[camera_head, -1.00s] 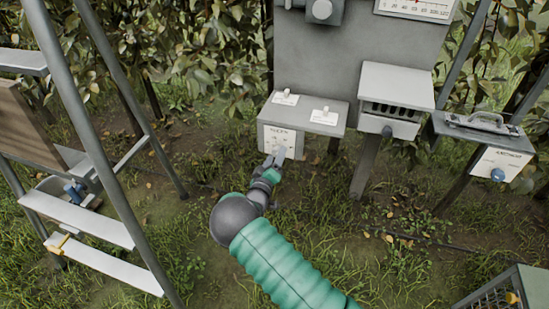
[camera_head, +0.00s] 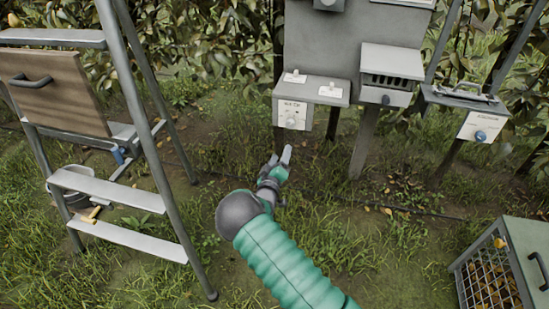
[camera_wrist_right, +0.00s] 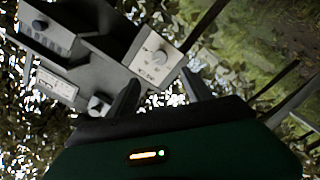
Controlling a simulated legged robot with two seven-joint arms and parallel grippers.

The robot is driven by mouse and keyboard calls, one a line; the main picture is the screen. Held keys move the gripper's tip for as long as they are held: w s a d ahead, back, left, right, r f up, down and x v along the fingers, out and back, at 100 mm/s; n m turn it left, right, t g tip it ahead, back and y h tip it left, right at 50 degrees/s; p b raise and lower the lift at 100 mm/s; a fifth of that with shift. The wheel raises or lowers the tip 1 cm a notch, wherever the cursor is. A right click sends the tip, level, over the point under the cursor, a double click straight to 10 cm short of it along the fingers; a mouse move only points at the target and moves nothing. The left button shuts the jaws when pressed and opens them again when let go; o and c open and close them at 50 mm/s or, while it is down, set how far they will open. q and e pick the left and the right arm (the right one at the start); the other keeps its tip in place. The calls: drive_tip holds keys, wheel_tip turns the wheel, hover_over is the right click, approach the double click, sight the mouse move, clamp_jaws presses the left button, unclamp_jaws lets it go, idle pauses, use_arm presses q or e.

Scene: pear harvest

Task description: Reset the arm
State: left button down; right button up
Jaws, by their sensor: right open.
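My right gripper (camera_head: 280,158) is open and empty in the head view. It is held over the grass, below and in front of a grey control box (camera_head: 322,88). The box has two small switches on top and a white front plate with a round knob (camera_head: 293,122). A clear gap lies between the fingertips and the box. In the right wrist view the two dark fingers (camera_wrist_right: 158,98) stand apart, with the knob plate (camera_wrist_right: 155,55) beyond them. My green right arm comes in from the bottom. My left gripper does not show.
A metal ladder (camera_head: 135,95) with a wooden panel (camera_head: 55,92) stands at the left. A vented box (camera_head: 392,65) and a box with a blue knob (camera_head: 482,125) stand at the right. A mesh-sided crate (camera_head: 525,250) sits at the lower right. Grass around the arm is clear.

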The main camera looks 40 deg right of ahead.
drive_tip(key=shift+w+a+f, duration=0.1)
drive_tip(key=shift+w, duration=0.1)
drive_tip(key=shift+s+a, duration=0.1)
drive_tip(key=s+a+m+g+y, duration=0.1)
drive_tip(key=s+a+g+y, duration=0.1)
drive_tip(key=s+a+y, duration=0.45)
drive_tip(key=s+a+m+g+y, duration=0.15)
drive_tip(key=a+y, duration=0.25)
drive_tip(key=a, duration=0.5)
drive_tip(key=s+a+r+n+g+y, duration=0.1)
drive_tip(key=s+a+g+y, duration=0.3)
drive_tip(key=s, duration=0.7)
drive_tip(key=s+a+r+n+g+h, duration=0.15)
drive_tip(key=s+a, duration=0.45)
drive_tip(key=s, duration=0.6)
wheel_tip(320, 180, up, 15)
drive_tip(key=p, duration=1.5)
drive_tip(key=shift+a+f+y, duration=0.15)
drive_tip(key=shift+y, duration=0.15)
